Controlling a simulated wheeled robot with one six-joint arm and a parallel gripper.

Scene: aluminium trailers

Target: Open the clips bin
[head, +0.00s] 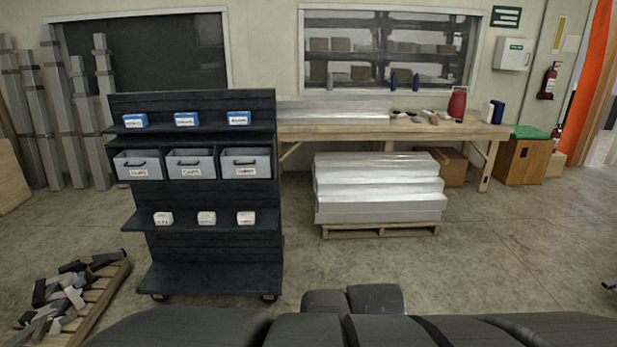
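A black wheeled shelf rack (208,279) stands left of centre. Its middle row holds three grey bins with dark handles and white labels: a left bin (130,162), a middle bin (205,163) and a right bin (235,162). All three sit in their compartments, and none stands out from the row. The label print is too small to read surely, so I cannot tell which is the clips bin. My gripper cannot be made out; only dark parts of my own body show along the bottom edge.
Blue boxes (186,119) stand on the rack's top shelf and white boxes (206,218) below the bins. A pallet of scrap (97,295) lies at lower left. A workbench (440,130) and wrapped stack (380,208) stand behind.

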